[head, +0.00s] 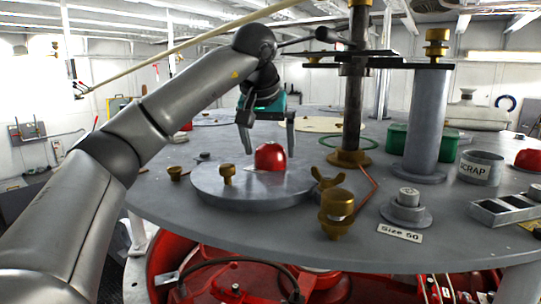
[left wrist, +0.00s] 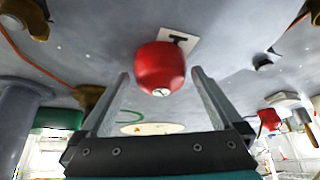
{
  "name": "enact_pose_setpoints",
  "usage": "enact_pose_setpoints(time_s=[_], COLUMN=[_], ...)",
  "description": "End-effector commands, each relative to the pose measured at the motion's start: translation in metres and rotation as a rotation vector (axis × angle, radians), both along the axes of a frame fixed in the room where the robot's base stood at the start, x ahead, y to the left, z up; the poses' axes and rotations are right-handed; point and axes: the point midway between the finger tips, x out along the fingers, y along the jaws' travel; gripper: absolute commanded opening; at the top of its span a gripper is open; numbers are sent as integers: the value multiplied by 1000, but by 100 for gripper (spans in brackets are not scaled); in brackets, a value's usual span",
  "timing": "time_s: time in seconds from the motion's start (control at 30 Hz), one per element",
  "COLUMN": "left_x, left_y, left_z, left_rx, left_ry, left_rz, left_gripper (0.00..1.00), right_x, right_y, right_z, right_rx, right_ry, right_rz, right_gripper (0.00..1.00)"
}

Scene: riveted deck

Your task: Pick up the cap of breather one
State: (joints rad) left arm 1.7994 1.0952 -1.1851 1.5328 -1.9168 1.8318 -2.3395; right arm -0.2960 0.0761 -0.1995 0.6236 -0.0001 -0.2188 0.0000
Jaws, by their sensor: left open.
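A red domed cap (head: 270,157) sits on a low round grey plate (head: 250,192) on the deck; I take it for the cap of breather one. A white label with a black mark, only partly readable, lies beside it in the left wrist view (left wrist: 178,40). My left gripper (head: 269,150) is open and points down over the cap, its fingers apart on either side. In the left wrist view the cap (left wrist: 160,68) lies between and slightly beyond the fingertips; contact is not visible. My right gripper is not in view.
A brass knob (head: 228,175) stands on the plate's left part. A brass-footed post (head: 349,158), brass fitting (head: 337,212), grey column (head: 426,125), scrap cup (head: 481,167) and second red cap (head: 529,160) stand to the right. The deck's front left is clear.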

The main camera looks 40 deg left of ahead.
Motion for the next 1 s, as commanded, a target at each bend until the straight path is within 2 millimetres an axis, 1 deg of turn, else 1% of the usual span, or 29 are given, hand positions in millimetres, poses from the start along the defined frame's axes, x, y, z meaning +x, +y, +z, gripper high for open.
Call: enact_pose_setpoints(time_s=[0.03, 0.13, 0.4, 0.9, 0.97, 1.0], left_x=[3, 7, 9, 9, 9, 9], left_y=[2, 5, 5, 5, 5, 5], left_z=[-7, -15, -17, -17, -17, -17], left_rx=[0, -1, -1, -1, -1, 0], left_ry=[1, 0, -2, -2, -2, -2], left_rz=[1, 2, 1, 0, 0, 0], left_gripper=[100, 100, 100, 44, 37, 35], right_x=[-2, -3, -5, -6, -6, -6], right_y=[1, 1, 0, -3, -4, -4], right_z=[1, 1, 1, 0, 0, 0], right_rx=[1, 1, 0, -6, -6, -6], right_ry=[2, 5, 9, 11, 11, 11], right_rz=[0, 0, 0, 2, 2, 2], right_gripper=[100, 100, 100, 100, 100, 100])
